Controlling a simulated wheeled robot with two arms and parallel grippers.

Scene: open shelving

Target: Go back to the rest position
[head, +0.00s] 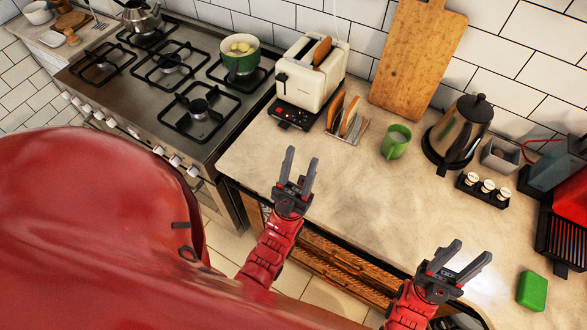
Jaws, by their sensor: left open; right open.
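My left gripper (300,170) is open and empty, above the front edge of the counter (300,150) just right of the stove. My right gripper (467,262) is open and empty, over the front part of the counter at the lower right. Both grippers point away from me toward the wall, and neither touches any object. A large red part of my own body fills the lower left of the head view.
A toaster (309,75) with bread, a toast rack (347,120), a green mug (396,142) and a kettle (457,131) stand toward the back. A green block (531,291) lies right of my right gripper. The stove (165,85) holds a green pot (240,60). The middle counter is clear.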

